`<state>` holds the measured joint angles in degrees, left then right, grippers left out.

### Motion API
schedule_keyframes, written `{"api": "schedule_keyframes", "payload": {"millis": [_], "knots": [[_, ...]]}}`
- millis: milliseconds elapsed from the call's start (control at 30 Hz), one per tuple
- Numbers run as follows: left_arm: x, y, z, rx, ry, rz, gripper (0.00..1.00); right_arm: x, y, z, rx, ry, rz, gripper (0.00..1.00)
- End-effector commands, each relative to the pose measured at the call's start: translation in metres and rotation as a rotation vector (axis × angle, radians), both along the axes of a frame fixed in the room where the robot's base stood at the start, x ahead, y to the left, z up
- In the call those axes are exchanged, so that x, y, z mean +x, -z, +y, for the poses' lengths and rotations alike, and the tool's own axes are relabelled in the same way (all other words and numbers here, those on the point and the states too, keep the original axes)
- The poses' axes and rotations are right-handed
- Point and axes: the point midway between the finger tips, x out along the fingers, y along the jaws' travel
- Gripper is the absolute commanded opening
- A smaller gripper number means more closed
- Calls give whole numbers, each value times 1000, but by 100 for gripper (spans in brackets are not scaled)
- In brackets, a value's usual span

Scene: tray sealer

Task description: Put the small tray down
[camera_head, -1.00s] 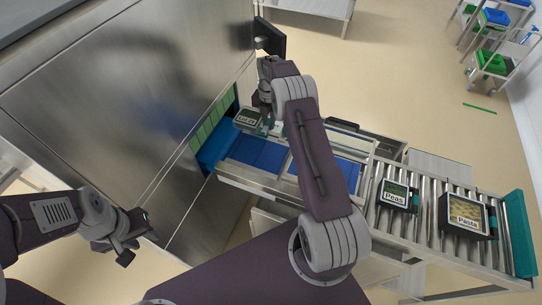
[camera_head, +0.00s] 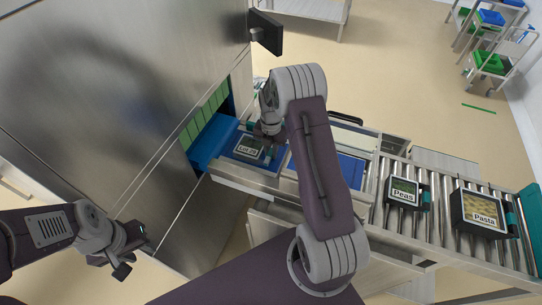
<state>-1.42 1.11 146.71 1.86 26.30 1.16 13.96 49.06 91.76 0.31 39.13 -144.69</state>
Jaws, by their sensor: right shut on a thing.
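The small tray (camera_head: 248,148), dark with a label that seems to read "Lot 28", is at the left blue section (camera_head: 222,165) of the sealer's infeed. My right gripper (camera_head: 266,138) is shut on its right side. Whether the tray touches the blue surface is hard to tell. My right arm hides part of the infeed. My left gripper (camera_head: 132,250) is at the lower left, in front of the steel machine side and far from the tray; its fingers are too small to judge.
A tray labelled Peas (camera_head: 404,193) and a larger one labelled Pasta (camera_head: 483,212) sit on the roller conveyor (camera_head: 440,225) at right. A green strip curtain (camera_head: 205,120) hangs at the machine opening. A dark screen (camera_head: 266,32) juts out above.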

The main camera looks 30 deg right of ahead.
Motion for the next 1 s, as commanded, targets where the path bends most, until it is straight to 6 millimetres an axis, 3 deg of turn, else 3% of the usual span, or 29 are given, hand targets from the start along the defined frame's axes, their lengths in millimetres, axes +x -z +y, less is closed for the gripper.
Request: {"api": "schedule_keyframes", "payload": {"millis": [267,300,367,667,1000], "knots": [[0,0,0,0,0,-1,36,0,1,0,0,0,-1,0],[0,-1,0,0,0,-1,36,0,0,0,-1,0,-1,27],[0,-2,0,0,0,-1,36,0,0,0,0,0,0,38],[0,-2,0,0,0,-1,36,1,-7,0,0,0,-3,38],[0,14,0,0,0,-1,36,2,-88,-1,-2,0,-7,38]]}}
